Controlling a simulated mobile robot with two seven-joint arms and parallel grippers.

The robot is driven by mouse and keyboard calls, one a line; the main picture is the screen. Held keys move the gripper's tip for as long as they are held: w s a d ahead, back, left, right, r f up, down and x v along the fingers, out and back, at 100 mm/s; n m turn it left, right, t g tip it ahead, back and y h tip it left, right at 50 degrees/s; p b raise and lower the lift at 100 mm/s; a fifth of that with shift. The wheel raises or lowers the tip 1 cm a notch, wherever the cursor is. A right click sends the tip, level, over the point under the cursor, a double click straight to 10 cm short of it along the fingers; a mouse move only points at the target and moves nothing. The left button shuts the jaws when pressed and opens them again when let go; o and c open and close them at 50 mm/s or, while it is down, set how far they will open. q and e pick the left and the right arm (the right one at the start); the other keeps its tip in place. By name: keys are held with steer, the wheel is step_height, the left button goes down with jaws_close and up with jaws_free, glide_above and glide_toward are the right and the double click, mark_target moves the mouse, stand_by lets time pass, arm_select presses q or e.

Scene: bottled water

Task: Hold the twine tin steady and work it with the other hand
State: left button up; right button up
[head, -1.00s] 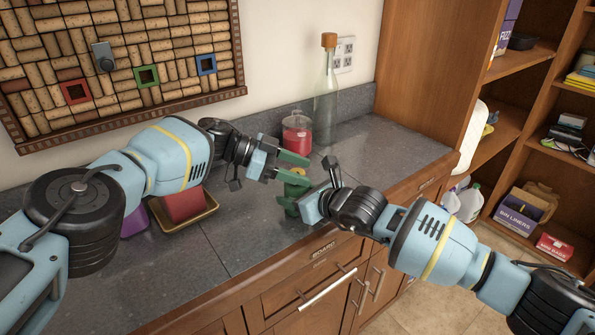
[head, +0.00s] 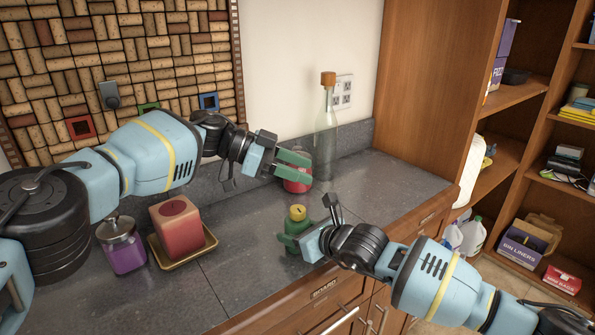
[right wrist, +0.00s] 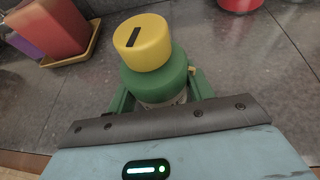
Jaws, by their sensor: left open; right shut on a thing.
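The twine tin has a green body (right wrist: 160,78) and a yellow knob with a dark slot (right wrist: 142,43) on top. It stands upright near the counter's front edge, and its yellow top also shows in the head view (head: 297,212). My right gripper (head: 296,237) is shut on the tin, with its green fingers on either side of the body. The lower part of the tin is hidden by the gripper. My left gripper (head: 305,168) is open and empty, above and behind the tin and apart from it, in front of a red jar.
The red jar (head: 297,186) and a tall corked glass bottle (head: 326,135) stand at the back. A red block (head: 178,230) on a gold tray (head: 208,244) and a purple jar (head: 122,255) stand at left. The counter (head: 230,240) between is clear.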

arm_select(q)
steer(key=shift+a+f, duration=0.25)
steer(key=shift+a, duration=0.05)
steer(key=shift+c, duration=0.6)
steer(key=a+f+n+t, duration=0.3)
steer(key=a, duration=0.2)
steer(key=n+t+y, duration=0.1)
steer(key=n+t, duration=0.1)
steer(key=t, duration=0.1)
glide_toward(294, 209)
steer(key=shift+s+a+r, duration=0.25)
steer(key=shift+a+r, duration=0.15)
steer(key=x, duration=1.2)
steer(key=shift+f, duration=0.2)
steer(key=c, duration=0.7)
